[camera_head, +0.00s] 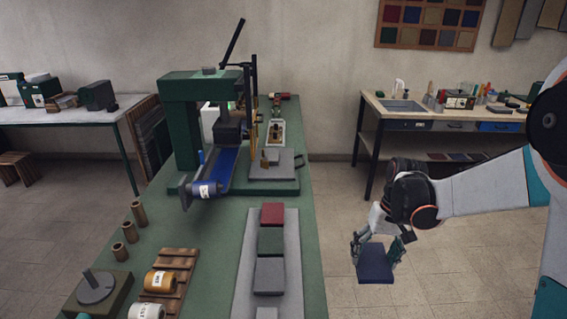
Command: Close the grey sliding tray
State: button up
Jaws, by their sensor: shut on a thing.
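A flat grey plate (284,160), which looks like the grey sliding tray, sits low on the right side of the green press (180,118). A small brass-coloured piece stands on its front part. I cannot tell how far the tray is slid out. My gripper (376,264) is to the right of the green table, over open floor. It is shut on a dark blue square block (375,269), with a finger at each side. The gripper is well apart from the press and the tray.
The green table (211,245) bears a long grey strip (291,240) with red, green and grey blocks, a wooden rack (168,272) with spools, and several brass cylinders. A back bench (440,115) has drawers. The floor around my gripper is clear.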

aim_at(273, 156)
jog(key=i+l, duration=0.65)
jog(key=l, duration=0.25)
jog(key=i+l+u, duration=0.1)
jog(key=i+l, duration=0.55)
jog(key=l, duration=0.25)
jog(key=i+j, duration=0.2)
jog(key=i, duration=0.2)
jog(key=i+j+u, duration=0.1)
jog(key=i, duration=0.25)
jog(key=i+j, duration=0.25)
jog(key=i, duration=0.15)
jog(key=i+j, duration=0.1)
jog(key=j, duration=0.3)
jog(key=i+j, duration=0.15)
jog(key=j, duration=0.25)
jog(key=u, duration=0.05)
